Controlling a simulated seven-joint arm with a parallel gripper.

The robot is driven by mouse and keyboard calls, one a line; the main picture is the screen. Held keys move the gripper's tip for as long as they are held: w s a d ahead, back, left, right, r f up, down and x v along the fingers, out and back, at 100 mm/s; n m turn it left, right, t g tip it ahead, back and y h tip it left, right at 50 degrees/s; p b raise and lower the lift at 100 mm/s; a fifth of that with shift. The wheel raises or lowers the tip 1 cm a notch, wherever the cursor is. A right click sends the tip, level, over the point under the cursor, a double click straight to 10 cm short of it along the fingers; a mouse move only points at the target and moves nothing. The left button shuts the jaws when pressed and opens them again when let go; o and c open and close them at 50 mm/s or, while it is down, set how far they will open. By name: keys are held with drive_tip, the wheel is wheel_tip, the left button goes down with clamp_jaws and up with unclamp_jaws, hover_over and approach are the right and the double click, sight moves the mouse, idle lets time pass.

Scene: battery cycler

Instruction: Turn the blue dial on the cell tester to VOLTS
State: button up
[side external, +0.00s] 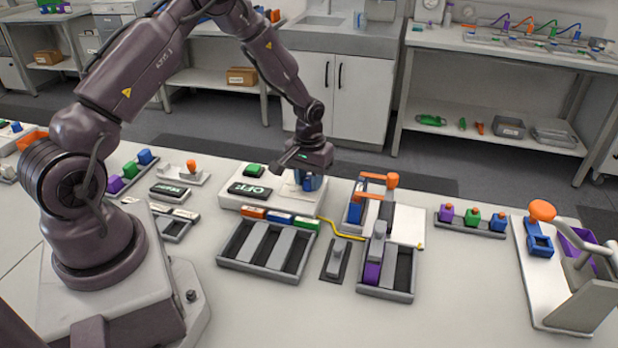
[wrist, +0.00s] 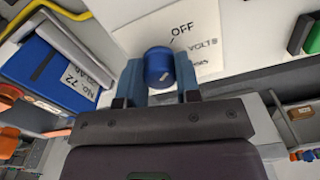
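The blue dial (wrist: 158,67) sits on the white face of the cell tester, with printed OFF and VOLTS marks beside it in the wrist view. A dark tick mark lies between the dial and OFF; which way the dial points is hard to make out. My gripper (wrist: 159,78) has its blue fingers on both sides of the dial, with no clear gap, so it looks shut on it. In the side view, my gripper (side external: 311,181) is down at the right end of the cell tester (side external: 232,201), whose display (side external: 250,190) reads OFF. The dial is mostly hidden there.
A tray with grey strips (side external: 268,249) stands in front of the tester. A holder with a blue cell (side external: 355,212) and orange clamp (side external: 392,181) stands close to its right, joined by a yellow cable (side external: 340,234). Bare bench lies farther forward.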

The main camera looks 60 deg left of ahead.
drive_tip(key=shift+c, duration=1)
drive_tip(key=shift+m, duration=0.3)
drive_tip(key=m, duration=0.3)
drive_tip(key=shift+m, duration=2)
drive_tip(key=o, duration=0.9)
drive_tip(key=shift+o, duration=0.2)
